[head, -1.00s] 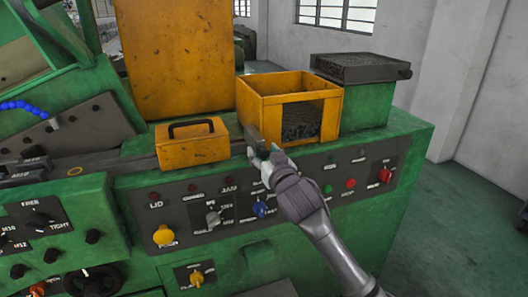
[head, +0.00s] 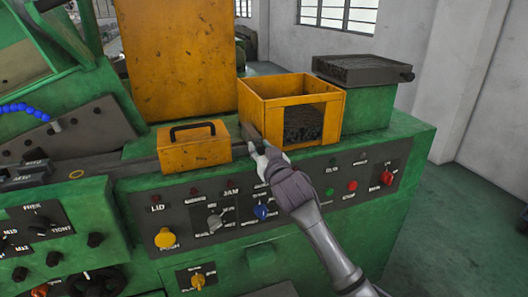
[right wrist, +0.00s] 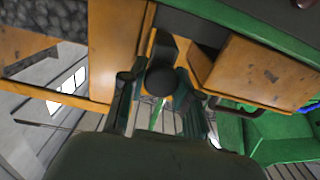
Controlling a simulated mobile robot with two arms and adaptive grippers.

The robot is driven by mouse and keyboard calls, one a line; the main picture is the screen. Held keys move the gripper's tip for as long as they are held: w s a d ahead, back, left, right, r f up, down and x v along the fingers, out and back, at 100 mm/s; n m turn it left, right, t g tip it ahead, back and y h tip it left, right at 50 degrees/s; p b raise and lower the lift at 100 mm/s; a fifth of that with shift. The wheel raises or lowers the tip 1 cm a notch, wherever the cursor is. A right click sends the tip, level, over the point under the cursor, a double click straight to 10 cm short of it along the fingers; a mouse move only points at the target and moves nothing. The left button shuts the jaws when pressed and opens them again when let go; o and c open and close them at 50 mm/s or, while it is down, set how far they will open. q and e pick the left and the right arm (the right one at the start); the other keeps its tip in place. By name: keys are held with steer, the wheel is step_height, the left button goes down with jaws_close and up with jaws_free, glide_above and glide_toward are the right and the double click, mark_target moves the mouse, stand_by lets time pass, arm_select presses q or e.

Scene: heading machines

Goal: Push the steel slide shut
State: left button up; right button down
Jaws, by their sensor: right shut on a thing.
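The dark steel slide (head: 249,134) shows as a short grey end piece at the front left corner of the open yellow bin (head: 320,95), just right of the yellow handled box (head: 196,147). My right gripper (head: 263,156) reaches up from the lower right and is at this end piece. In the right wrist view, a round dark knob (right wrist: 161,80) lies between the fingers of my right gripper (right wrist: 158,103), and the gripper is shut on it. The rest of the slide is hidden or hard to make out. My left gripper is not in view.
Below is a sloped panel with a yellow button (head: 165,238), a blue knob (head: 262,212) and a red switch (head: 387,177). A dark grated tray (head: 362,69) stands at the back right. Green floor (head: 465,215) is clear at the right.

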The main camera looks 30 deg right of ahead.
steer(key=shift+w+d+r, duration=0.1)
steer(key=shift+w+d, duration=0.05)
steer(key=shift+w, duration=0.35)
steer(key=c, duration=0.8)
jaws_free()
steer(key=shift+c, duration=0.2)
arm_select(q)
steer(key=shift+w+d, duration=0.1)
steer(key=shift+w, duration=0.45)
arm_select(e)
steer(key=shift+w, duration=0.1)
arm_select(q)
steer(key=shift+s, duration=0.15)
arm_select(e)
steer(key=v, duration=1.2)
